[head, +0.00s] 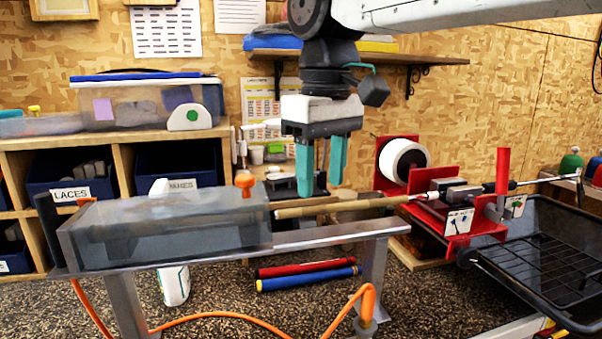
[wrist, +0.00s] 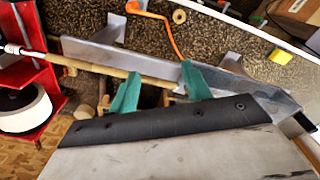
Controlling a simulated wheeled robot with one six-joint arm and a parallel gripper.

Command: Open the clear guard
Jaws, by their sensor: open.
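The clear guard (head: 165,228) is a see-through box on the left part of the metal bench. It looks closed over a grey body. An orange knob (head: 246,183) stands up at its right end. My gripper (head: 321,188) hangs pointing down, to the right of the knob and apart from it. Its teal fingers are apart with nothing between them. In the wrist view my gripper (wrist: 158,72) shows beside the tan rod (wrist: 120,71). I cannot make out the knob there.
The tan rod (head: 345,205) runs right from the guard to a red clamp stand (head: 465,233). A black tray with a rack (head: 545,255) is at the right. A shelf (head: 355,56) is on the wall behind. An orange hose (head: 230,322) lies below the bench.

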